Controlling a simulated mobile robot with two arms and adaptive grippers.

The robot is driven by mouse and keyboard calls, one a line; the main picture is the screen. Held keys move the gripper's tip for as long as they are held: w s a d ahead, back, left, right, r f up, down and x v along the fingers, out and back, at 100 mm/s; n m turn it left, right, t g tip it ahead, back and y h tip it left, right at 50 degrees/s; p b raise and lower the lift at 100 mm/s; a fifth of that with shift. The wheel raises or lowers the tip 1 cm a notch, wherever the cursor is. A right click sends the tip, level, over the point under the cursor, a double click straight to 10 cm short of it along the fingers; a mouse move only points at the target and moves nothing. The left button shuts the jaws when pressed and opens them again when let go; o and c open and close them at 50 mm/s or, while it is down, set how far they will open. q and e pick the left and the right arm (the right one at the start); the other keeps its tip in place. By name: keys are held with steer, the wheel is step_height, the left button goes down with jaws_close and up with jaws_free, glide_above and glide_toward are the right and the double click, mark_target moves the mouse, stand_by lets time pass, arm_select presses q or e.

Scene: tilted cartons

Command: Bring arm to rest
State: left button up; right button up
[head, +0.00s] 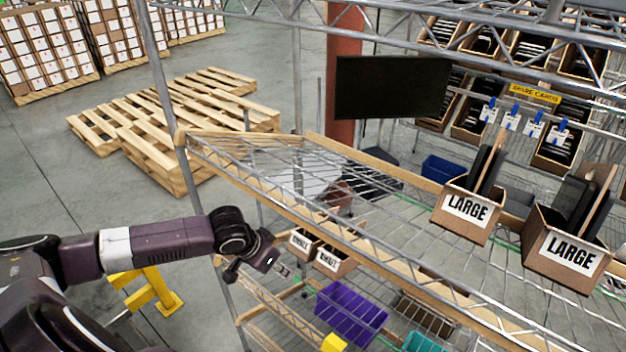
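My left arm comes in from the left. Its gripper (279,268) is in front of the wire rack's left end, close to two small labelled cartons (329,260) on a lower level. The fingers are small and partly hidden, so I cannot tell whether they are open or shut. I see nothing clearly held in them. My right gripper is not in view.
The wire shelf (400,225) with a wooden edge spans the middle and right; a metal post (160,85) stands left. A purple bin (345,312) and a teal bin (422,343) sit below. A yellow barrier (150,290) is near my arm. Pallets (165,125) lie behind on open floor.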

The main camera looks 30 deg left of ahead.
arm_select(q)
steer(key=shift+d, duration=0.1)
steer(key=s+d+f+m+h, duration=0.1)
steer(key=s+d, duration=0.5)
steer(key=d, duration=0.3)
steer(key=s+d+f+m, duration=0.1)
steer(key=s+d+f, duration=0.1)
steer(key=s+d, duration=0.55)
steer(key=s+r+n+g+y, duration=0.1)
steer(key=s+n, duration=0.1)
steer(key=s, duration=0.4)
step_height(320, 180, down, 32)
steer(key=s+g+b, duration=0.2)
steer(key=s+b, duration=0.1)
steer(key=b, duration=0.2)
steer(key=s+a+f+b, duration=0.2)
steer(key=s+f, duration=0.6)
steer(key=f, duration=0.2)
steer(key=s+a+f+g+b, duration=0.1)
steer(key=s+f+b, duration=0.1)
steer(key=s+f, duration=0.6)
steer(key=shift+s+a+f+m+y, duration=0.3)
steer(key=shift+a+f+m, duration=0.1)
steer(key=shift+f, duration=0.45)
